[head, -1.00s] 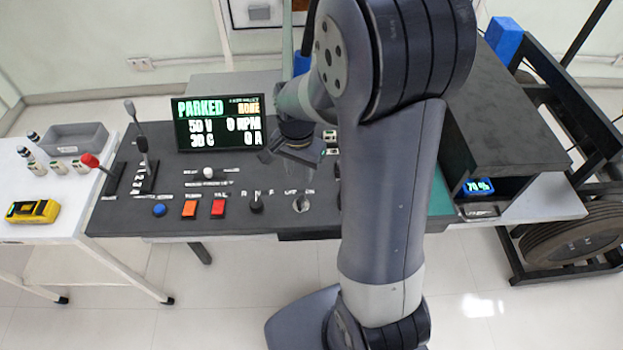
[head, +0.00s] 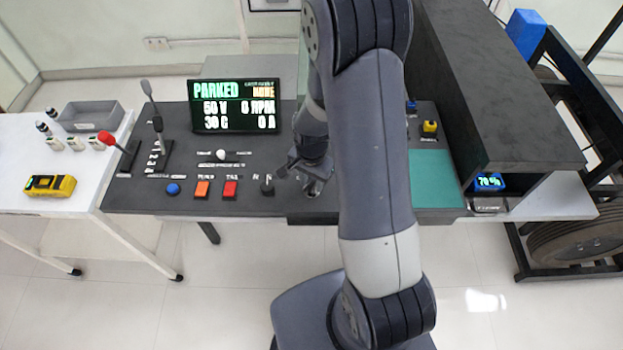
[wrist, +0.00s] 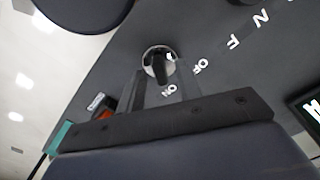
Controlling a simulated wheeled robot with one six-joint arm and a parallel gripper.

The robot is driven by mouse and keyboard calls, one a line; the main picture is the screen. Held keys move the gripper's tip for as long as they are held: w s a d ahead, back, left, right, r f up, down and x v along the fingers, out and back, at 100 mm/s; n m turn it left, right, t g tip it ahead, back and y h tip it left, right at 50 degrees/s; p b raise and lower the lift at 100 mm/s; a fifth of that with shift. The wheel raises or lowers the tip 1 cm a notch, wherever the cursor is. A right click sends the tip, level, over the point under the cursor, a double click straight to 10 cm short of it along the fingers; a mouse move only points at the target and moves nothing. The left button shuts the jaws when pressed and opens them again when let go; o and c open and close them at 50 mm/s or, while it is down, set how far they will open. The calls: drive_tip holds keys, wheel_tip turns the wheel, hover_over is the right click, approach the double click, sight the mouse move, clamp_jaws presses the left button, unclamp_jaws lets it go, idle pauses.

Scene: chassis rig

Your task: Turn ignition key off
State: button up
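The ignition key (wrist: 159,66) is a black grip in a round silver ring on the dark console (head: 240,208). In the wrist view its grip points roughly toward the ON label (wrist: 170,90); the OFF label (wrist: 200,66) lies to its right. My gripper (wrist: 161,76) is open, with one grey finger on each side of the key. I cannot tell whether the fingers touch it. In the head view my gripper (head: 312,184) is low over the console's front and hides the key.
The display (head: 235,107) reads PARKED, 50 V and 0 RPM. Blue (head: 173,188), orange (head: 202,188) and red (head: 230,188) buttons and a black selector knob (head: 267,185) lie left of my gripper. A dark shelf (head: 500,90) stands at the right.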

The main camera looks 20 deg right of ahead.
clamp_jaws()
idle(0.4)
drive_tip(key=shift+f+n+b, duration=0.1)
drive_tip(key=shift+n+b, duration=0.25)
drive_tip(key=shift+n, duration=0.05)
drive_tip(key=shift+n+b, duration=0.65)
drive_tip(key=shift+n, duration=0.25)
drive_tip(key=n+b, duration=0.2)
drive_tip(key=n, duration=0.1)
drive_tip(key=shift+n, duration=0.4)
drive_tip(key=n+b, duration=0.1)
drive_tip(key=n, duration=0.4)
drive_tip(key=shift+b, duration=0.4)
drive_tip(key=shift+n, duration=0.4)
